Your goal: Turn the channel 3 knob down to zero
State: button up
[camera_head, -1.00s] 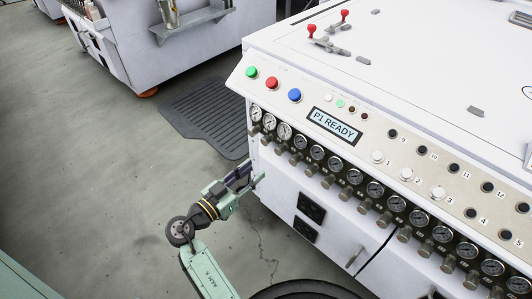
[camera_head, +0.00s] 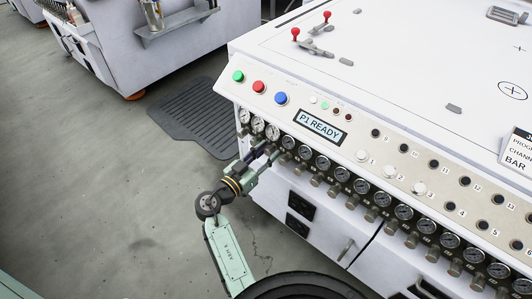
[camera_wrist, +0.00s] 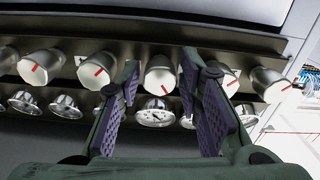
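A row of silver knobs with red marks runs along the front panel. In the wrist view, one knob (camera_wrist: 159,76) sits between the fingers of my gripper (camera_wrist: 160,82). My gripper is open, with a finger on each side of this knob and gaps visible. I cannot read a channel label on it. In the head view, my gripper (camera_head: 264,152) is at the left end of the gauge row and hides the knobs there.
A display (camera_head: 320,127) reads P1 READY above the gauges. Neighbouring knobs stand close on both sides, one to the left (camera_wrist: 97,71) and one to the right (camera_wrist: 224,79). Small gauges (camera_wrist: 154,113) line the panel. A dark mat (camera_head: 197,117) lies on the open floor.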

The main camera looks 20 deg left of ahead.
jog(key=shift+c, duration=0.3)
grip_shut()
jog(key=n, duration=0.3)
jog(key=shift+n, duration=0.4)
jog(key=n, duration=0.4)
jog(key=shift+n, duration=0.3)
jog(key=n+p, duration=0.3)
jog(key=n, duration=0.3)
jog(key=shift+s+d+r+p, duration=0.1)
jog(key=shift+r+p, duration=0.05)
jog(key=shift+p, duration=0.15)
jog(key=n+p, duration=0.3)
jog(key=n, duration=0.2)
jog(key=shift+n, duration=0.4)
